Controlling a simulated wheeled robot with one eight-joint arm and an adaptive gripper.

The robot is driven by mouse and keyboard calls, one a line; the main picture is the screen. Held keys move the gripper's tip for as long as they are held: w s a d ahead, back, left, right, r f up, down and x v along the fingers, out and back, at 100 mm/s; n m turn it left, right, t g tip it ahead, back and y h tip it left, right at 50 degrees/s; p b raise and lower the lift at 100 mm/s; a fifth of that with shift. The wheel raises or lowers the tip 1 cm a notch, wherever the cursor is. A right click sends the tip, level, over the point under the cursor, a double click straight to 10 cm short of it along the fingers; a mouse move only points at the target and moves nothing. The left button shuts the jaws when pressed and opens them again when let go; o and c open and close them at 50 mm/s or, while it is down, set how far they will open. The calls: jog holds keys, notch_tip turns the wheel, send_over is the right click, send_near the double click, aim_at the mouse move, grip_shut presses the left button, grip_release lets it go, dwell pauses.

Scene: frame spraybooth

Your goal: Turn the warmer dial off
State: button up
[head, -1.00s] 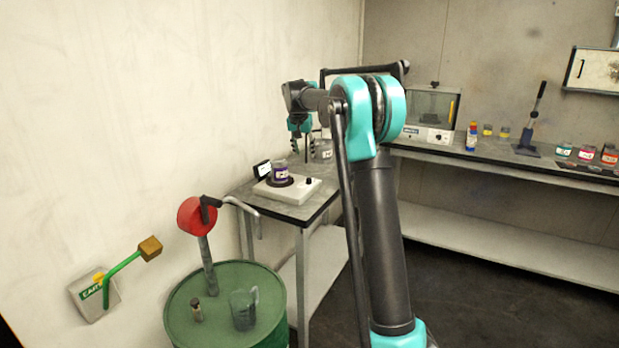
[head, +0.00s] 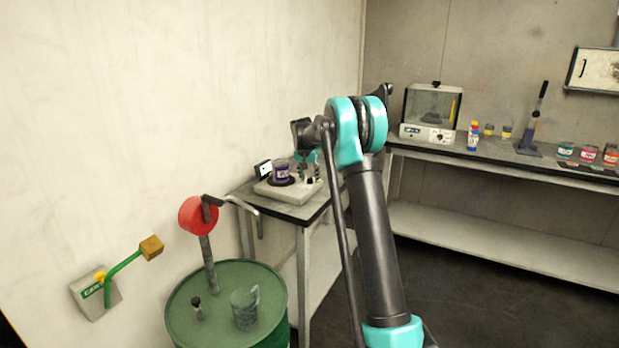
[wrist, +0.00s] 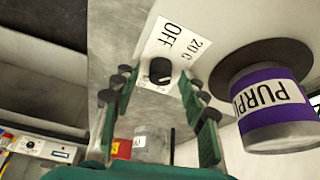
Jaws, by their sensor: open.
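The warmer is a white box (head: 268,192) on the metal table in the head view, with a jar with a purple label (head: 281,172) on its dark round plate. In the wrist view the warmer's black dial (wrist: 160,70) sits beside a white label reading OFF and 20 C (wrist: 178,42). I cannot tell which mark the dial points to. My gripper (wrist: 160,90) is open, and in the wrist view the dial shows between its fingertips. Whether they touch it I cannot tell. In the head view my gripper (head: 311,172) is at the warmer's right end and hides the dial.
The purple jar (wrist: 275,105) is close to the right finger in the wrist view. A small dark-framed card (head: 263,170) stands behind the warmer. A green drum (head: 220,275) with a red-topped pump (head: 197,215) stands in front. A bench (head: 500,160) runs along the back wall.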

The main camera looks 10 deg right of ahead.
grip_shut()
dwell(0.3)
jog(key=shift+n, duration=0.3)
jog(key=n+y, duration=0.1)
jog(key=n, duration=0.3)
jog(key=shift+d+y, duration=0.2)
jog(key=shift+y, duration=0.2)
jog(key=n+y, duration=0.1)
jog(key=n, duration=0.2)
jog(key=n+y, duration=0.1)
jog(key=n, duration=0.2)
jog(key=shift+d, duration=0.1)
jog(key=shift+n, duration=0.3)
grip_release()
